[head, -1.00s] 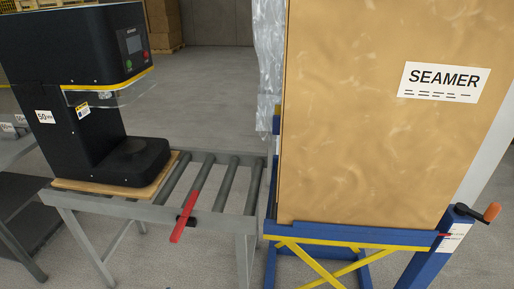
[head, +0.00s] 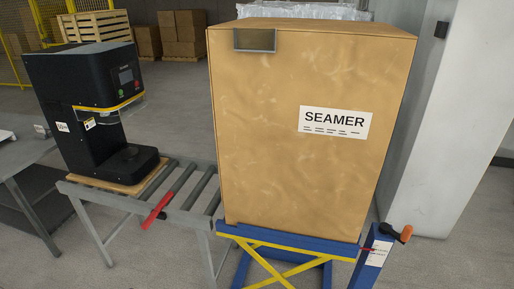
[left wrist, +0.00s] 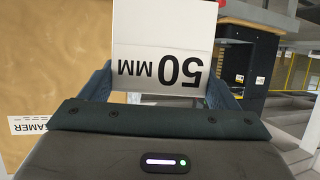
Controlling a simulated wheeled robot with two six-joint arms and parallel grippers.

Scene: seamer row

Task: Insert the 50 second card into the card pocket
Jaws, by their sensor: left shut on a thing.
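A white card (left wrist: 163,45) marked "50 MM" is held between the dark fingers of my left gripper (left wrist: 160,82) in the left wrist view. Its print appears upside down there. A grey-framed pocket (head: 255,51), which looks like the card pocket, is on the upper left front of the large tan box (head: 290,180) in the head view. The pocket looks empty, with tan showing inside its frame. The card is apart from the pocket. Neither gripper shows in the head view, and my right gripper is not seen.
The box bears a SEAMER label (head: 335,122) and stands on a blue and yellow lift stand (head: 290,239). A pale cabinet (head: 445,120) is right.

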